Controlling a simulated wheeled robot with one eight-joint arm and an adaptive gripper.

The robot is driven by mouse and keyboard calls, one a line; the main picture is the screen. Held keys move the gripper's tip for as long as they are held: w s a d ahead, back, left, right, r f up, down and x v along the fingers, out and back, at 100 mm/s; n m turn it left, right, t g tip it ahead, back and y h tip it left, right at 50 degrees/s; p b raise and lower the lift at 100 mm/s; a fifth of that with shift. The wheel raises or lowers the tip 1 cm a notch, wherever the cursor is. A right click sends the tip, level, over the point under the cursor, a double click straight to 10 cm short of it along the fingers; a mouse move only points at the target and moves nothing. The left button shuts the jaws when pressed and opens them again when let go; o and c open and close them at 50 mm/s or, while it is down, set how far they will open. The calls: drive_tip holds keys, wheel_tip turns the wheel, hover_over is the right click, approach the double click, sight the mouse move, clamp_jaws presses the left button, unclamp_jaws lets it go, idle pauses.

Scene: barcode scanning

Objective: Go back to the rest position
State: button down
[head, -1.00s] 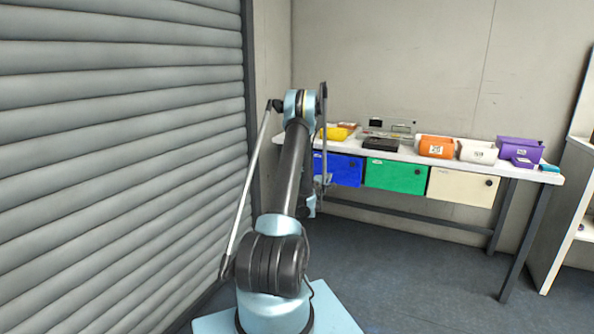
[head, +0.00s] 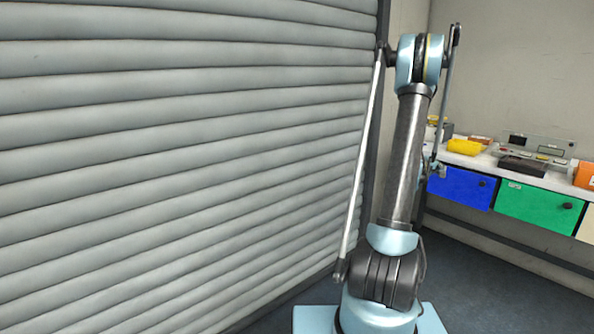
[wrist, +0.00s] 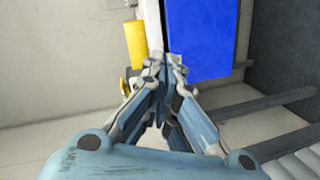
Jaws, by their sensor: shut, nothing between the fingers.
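My gripper (wrist: 166,62) shows in the wrist view with its fingertips together and nothing between them. My arm stands upright in the head view, in front of the left end of the workbench.
A ribbed grey shutter (head: 180,160) fills the left of the head view. The white workbench (head: 481,161) stands at the right, with the blue drawer (head: 460,188), a green drawer (head: 538,208), a yellow bin (head: 465,147) and a dark box (head: 522,166). Dark floor lies below.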

drive_tip(key=s+a+r+m+g+y, duration=0.1)
drive_tip(key=s+a+r+m+y, duration=0.15)
drive_tip(key=s+a, duration=0.7)
drive_tip(key=s+a+r+m+g+y, duration=0.1)
drive_tip(key=s+a+r+g+y, duration=0.15)
drive_tip(key=s+a, duration=0.7)
drive_tip(key=s+a+f+g+y, duration=0.1)
drive_tip(key=s+a+f+y, duration=0.3)
drive_tip(key=s+a, duration=0.8)
drive_tip(key=s+a+f+g+y, duration=0.2)
drive_tip(key=s+a+f+y, duration=0.2)
drive_tip(key=s+a, duration=0.9)
wheel_tip(320, 180, down, 3)
drive_tip(key=s, duration=0.2)
drive_tip(key=shift+s, duration=0.3)
drive_tip(key=shift+n, duration=0.25)
